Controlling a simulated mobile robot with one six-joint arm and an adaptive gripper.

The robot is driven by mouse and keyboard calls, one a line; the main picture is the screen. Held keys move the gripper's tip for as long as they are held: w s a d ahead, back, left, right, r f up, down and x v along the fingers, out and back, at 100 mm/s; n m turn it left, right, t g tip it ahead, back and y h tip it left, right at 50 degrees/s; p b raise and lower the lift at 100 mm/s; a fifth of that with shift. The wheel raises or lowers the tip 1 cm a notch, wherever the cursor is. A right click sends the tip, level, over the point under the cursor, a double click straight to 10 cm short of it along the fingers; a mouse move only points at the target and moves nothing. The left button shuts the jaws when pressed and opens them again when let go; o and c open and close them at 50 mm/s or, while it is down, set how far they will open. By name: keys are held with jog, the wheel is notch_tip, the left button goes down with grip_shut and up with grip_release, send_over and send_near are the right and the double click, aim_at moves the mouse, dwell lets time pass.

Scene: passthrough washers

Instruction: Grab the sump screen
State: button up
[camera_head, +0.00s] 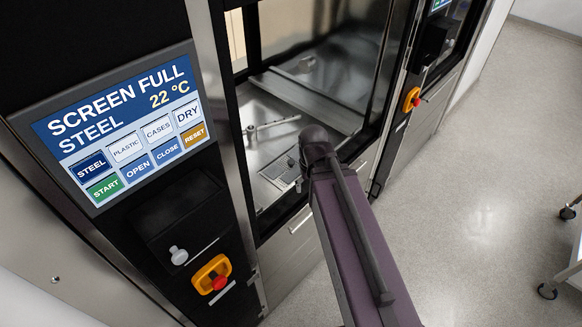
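A dark slotted patch, which looks like the sump screen (275,172), lies in the floor of the open washer chamber. It is small in the picture, and my arm covers the area to its right. My purple arm reaches from the bottom of the view up to the chamber opening, its dark rounded joint just above and right of the patch. The washer's panel (127,122) reads "SCREEN FULL", "STEEL" and "22 °C".
A metal spray arm (272,124) stands over the chamber floor, left of my arm. A yellow-and-red stop button (212,274) is below the panel. Another washer front with a similar button (411,99) is beyond. The floor (490,190) at right is clear except for a wheeled cart (565,275).

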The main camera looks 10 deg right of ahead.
aim_at(291, 161)
jog(key=w+f+n+b, duration=0.1)
jog(key=w+f+b, duration=0.2)
jog(key=w, duration=1)
jog(key=w+f+n+t+b, duration=0.1)
jog(key=w+f+b, duration=0.2)
jog(key=w, duration=1.1)
jog(key=shift+f+n, duration=0.2)
jog(key=shift+n, duration=0.1)
jog(key=shift+f+b, duration=0.15)
jog(key=shift+b, duration=0.2)
jog(key=f+b, duration=0.5)
jog(key=w+f+b, duration=0.1)
jog(key=f+b, duration=0.2)
jog(key=shift+a+f, duration=0.1)
jog(key=shift+f, duration=0.05)
jog(key=shift+w+f+b, duration=0.25)
jog(key=shift+f+b, duration=1.05)
jog(key=shift+b, duration=0.05)
jog(key=shift+w+f+b, duration=0.2)
jog(key=shift+f+b, duration=1.05)
jog(key=shift+b, duration=0.1)
